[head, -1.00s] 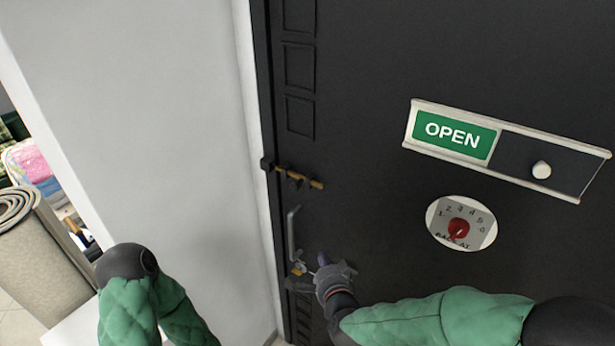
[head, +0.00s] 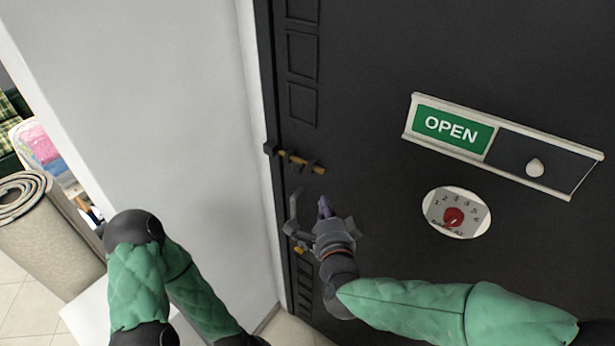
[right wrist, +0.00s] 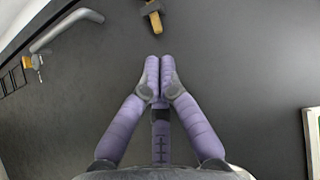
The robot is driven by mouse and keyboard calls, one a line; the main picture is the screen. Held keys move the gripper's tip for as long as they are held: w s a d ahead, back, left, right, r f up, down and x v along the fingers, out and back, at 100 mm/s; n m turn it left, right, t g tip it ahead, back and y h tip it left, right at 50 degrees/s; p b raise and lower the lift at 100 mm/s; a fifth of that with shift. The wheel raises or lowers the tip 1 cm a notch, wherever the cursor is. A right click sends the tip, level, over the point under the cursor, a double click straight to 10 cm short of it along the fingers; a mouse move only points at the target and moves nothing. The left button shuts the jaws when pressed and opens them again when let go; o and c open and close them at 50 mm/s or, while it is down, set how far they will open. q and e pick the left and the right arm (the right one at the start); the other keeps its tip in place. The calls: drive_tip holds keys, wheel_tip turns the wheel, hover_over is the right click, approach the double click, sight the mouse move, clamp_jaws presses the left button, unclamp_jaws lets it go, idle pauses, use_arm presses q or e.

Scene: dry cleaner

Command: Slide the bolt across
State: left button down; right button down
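The bolt (head: 302,161) is a brass rod in dark brackets, fixed on the black door near its left edge. A dark keeper (head: 270,148) sits at the frame side; I cannot tell whether the rod's tip is inside it. My right gripper (head: 324,206) is below the bolt's right end, beside the door handle (head: 294,208), and apart from the bolt. In the right wrist view its purple fingertips (right wrist: 159,76) are together with nothing between them. The bolt's brass end (right wrist: 153,18) shows ahead of them at the top. My left gripper is out of view.
The curved grey handle also shows in the right wrist view (right wrist: 66,28), left of the fingers. The OPEN sign (head: 503,146) and a red-knobbed dial (head: 456,212) are to the right on the door. A white wall (head: 150,110) borders the door at left.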

sight(295, 169)
drive_tip(key=w+a, duration=0.1)
drive_tip(key=w, duration=0.2)
drive_tip(key=w+a+f, duration=0.1)
drive_tip(key=w, duration=0.3)
drive_tip(key=w+p, duration=0.1)
drive_tip(key=w, duration=0.3)
drive_tip(key=shift+a+f, duration=0.25)
drive_tip(key=shift+a, duration=0.15)
drive_tip(key=shift+w+a+f, duration=0.15)
drive_tip(key=shift+w+a, duration=0.4)
drive_tip(key=shift+a, duration=0.05)
drive_tip(key=w+a, duration=0.1)
drive_tip(key=w+a+b, duration=0.1)
drive_tip(key=a, duration=0.1)
drive_tip(key=shift+w+a, duration=0.2)
drive_tip(key=shift+d, duration=0.1)
